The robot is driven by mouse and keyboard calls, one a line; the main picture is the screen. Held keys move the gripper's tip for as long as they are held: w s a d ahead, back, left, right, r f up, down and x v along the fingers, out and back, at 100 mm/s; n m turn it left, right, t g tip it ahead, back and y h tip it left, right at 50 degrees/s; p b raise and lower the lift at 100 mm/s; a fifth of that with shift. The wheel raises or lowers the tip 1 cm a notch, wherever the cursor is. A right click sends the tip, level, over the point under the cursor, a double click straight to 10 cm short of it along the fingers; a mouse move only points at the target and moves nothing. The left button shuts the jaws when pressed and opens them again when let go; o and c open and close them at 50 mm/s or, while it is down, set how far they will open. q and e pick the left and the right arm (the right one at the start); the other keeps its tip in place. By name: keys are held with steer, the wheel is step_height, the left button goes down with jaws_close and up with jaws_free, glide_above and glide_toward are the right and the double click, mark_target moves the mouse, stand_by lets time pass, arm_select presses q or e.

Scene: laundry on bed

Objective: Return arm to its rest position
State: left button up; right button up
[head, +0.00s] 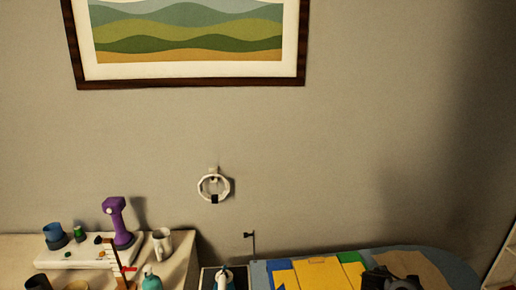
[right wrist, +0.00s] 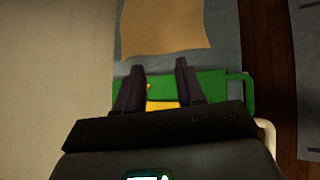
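My right gripper (right wrist: 160,67) shows in the right wrist view with its two dark fingers apart and nothing visible gripped between them. It is over green cloth (right wrist: 211,84) with a bit of yellow (right wrist: 162,105) below it; I cannot tell whether it touches them. In the head view a dark part of my right arm (head: 391,281) shows at the bottom edge, in front of the bed. My left gripper is not in view.
Yellow cloth (head: 312,272) and tan cloth (head: 418,268) lie on the blue-grey bed cover (head: 455,268). A framed picture (head: 190,83) hangs on the wall.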

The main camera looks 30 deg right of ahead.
steer(key=s+a+f+m+t+y, duration=0.1)
steer(key=s+a+f+m+y, duration=0.15)
steer(key=s+a, duration=0.95)
steer(key=s+a+f+m+t+y, duration=0.1)
steer(key=s+a+m+t+y, duration=0.15)
steer(key=s+a, duration=0.95)
steer(key=w+a+f+m+g+y, duration=0.1)
steer(key=w+a+f+m+y, duration=0.15)
steer(key=a, duration=0.75)
steer(key=w+a+f+m+g+y, duration=0.1)
steer(key=a+m+y, duration=0.25)
steer(key=a, duration=0.55)
step_height(320, 180, up, 23)
steer(key=p, duration=2.2)
steer(key=shift+s+f+p, duration=0.2)
steer(key=shift+p, duration=0.1)
